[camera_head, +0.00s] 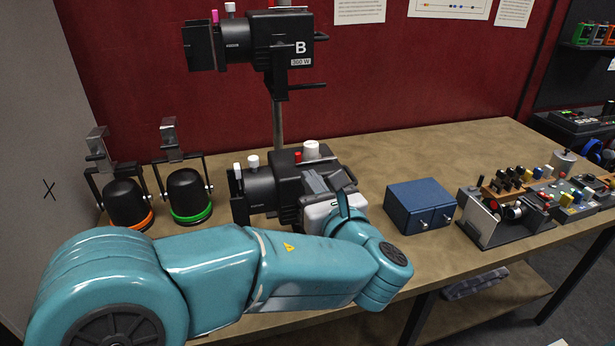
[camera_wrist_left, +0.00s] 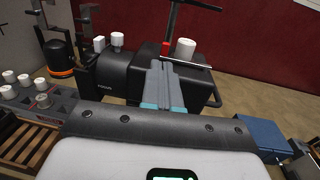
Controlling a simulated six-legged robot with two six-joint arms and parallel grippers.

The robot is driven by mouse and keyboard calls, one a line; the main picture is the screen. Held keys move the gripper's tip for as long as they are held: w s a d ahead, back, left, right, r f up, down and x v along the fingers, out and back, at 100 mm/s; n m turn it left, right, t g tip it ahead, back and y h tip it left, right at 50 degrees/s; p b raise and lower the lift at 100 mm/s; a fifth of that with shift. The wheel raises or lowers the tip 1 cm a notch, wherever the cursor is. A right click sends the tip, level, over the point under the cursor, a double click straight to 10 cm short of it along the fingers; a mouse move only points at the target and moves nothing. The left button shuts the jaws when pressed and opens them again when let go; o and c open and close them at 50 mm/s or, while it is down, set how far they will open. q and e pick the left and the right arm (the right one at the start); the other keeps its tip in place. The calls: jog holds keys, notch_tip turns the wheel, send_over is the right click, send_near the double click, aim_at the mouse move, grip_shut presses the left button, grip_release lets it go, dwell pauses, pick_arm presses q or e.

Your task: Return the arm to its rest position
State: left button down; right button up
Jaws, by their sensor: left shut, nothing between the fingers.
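My left arm, teal, comes in from the left in the head view and bends at the right over the front of the bench. My left gripper (camera_head: 326,182) is in front of the lower black lamp (camera_head: 262,190), at the lamp's right part. In the left wrist view the grey fingers of the left gripper (camera_wrist_left: 164,82) lie side by side, shut with nothing between them. They point at the black lamp body (camera_wrist_left: 123,76), close to its white knob (camera_wrist_left: 185,47). I cannot tell whether they touch it. My right gripper is not in view.
Two black lamps with an orange ring (camera_head: 130,222) and a green ring (camera_head: 190,214) stand left. Another lamp marked B (camera_head: 270,45) is above on a pole.

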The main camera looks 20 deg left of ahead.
pick_arm(q)
jog(key=s+a+b+v, duration=0.1)
jog(key=v, duration=0.6)
notch_tip(320, 180, down, 20)
jog(key=s+a+n+g+h, duration=0.1)
jog(key=a+g+h, duration=0.25)
jog(key=g, duration=0.25)
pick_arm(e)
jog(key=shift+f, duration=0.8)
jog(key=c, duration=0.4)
pick_arm(q)
jog(key=s+d+f+n+g+h, duration=0.1)
jog(key=s+f+n+h, duration=0.3)
jog(key=f+n, duration=0.5)
jog(key=s+d+f+n+g+h, duration=0.1)
jog(key=s+f+n+g+h, duration=0.3)
jog(key=s+f+n, duration=0.4)
jog(key=s+d+f+n+g+h, duration=0.1)
jog(key=s+f+n+g+h, duration=0.1)
jog(key=s+f+n+h, duration=0.2)
notch_tip(320, 180, down, 9)
jog(key=s+n, duration=0.3)
jog(key=n, duration=0.5)
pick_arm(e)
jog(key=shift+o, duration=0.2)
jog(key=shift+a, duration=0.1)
